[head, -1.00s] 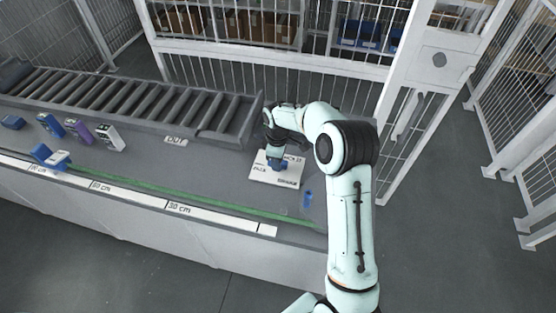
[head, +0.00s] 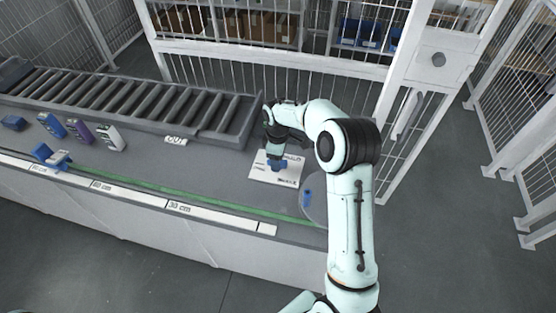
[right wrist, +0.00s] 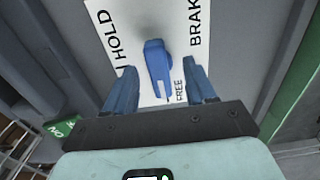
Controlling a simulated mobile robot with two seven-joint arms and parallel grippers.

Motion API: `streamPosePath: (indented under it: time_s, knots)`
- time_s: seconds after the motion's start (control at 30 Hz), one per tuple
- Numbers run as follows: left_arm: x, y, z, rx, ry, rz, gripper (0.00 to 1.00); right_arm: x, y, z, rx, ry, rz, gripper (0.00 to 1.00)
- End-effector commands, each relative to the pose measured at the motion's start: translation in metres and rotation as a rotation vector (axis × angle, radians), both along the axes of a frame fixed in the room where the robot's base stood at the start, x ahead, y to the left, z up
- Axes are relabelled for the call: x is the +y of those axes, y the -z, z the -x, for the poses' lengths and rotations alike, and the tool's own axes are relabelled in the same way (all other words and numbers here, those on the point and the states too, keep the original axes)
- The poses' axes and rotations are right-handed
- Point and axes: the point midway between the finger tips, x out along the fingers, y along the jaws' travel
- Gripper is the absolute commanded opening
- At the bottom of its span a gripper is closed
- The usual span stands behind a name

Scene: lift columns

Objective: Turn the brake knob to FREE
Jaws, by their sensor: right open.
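The blue brake knob (right wrist: 158,68) sits on a white plate (right wrist: 104,12) lettered HOLD, BRAKE and FREE. In the right wrist view its long grip runs down the picture, with its lower end beside the word FREE. My right gripper (right wrist: 160,84) is open, one blue finger on each side of the knob's lower part, with visible gaps. In the head view the right gripper (head: 277,165) is over the plate (head: 262,174) and largely hides the knob. My left gripper is not in view.
The grey bench carries a roller track (head: 150,102) and several small blue, purple and white devices at left. A small blue piece (head: 307,196) lies right of the plate. A green strip (head: 180,199) runs along the front. Mesh fencing (head: 270,84) stands behind.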

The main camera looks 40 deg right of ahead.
Motion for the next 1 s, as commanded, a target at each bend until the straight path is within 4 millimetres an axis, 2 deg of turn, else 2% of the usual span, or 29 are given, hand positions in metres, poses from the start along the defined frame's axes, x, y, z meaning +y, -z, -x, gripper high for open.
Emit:
streamPosePath:
  time_s: [0.03, 0.17, 0.7, 1.0]
  knots:
    - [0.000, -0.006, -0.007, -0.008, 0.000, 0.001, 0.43, 0.000, -0.011, -0.003, -0.006, 0.000, 0.000, 0.55]
    - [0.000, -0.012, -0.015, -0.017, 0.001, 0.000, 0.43, 0.000, -0.024, -0.003, -0.005, 0.000, 0.000, 0.55]
    - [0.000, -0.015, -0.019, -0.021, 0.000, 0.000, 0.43, 0.000, -0.073, -0.001, -0.004, -0.001, 0.000, 0.55]
    - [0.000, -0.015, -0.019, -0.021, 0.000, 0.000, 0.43, 0.000, -0.080, -0.001, -0.002, -0.001, 0.000, 0.55]
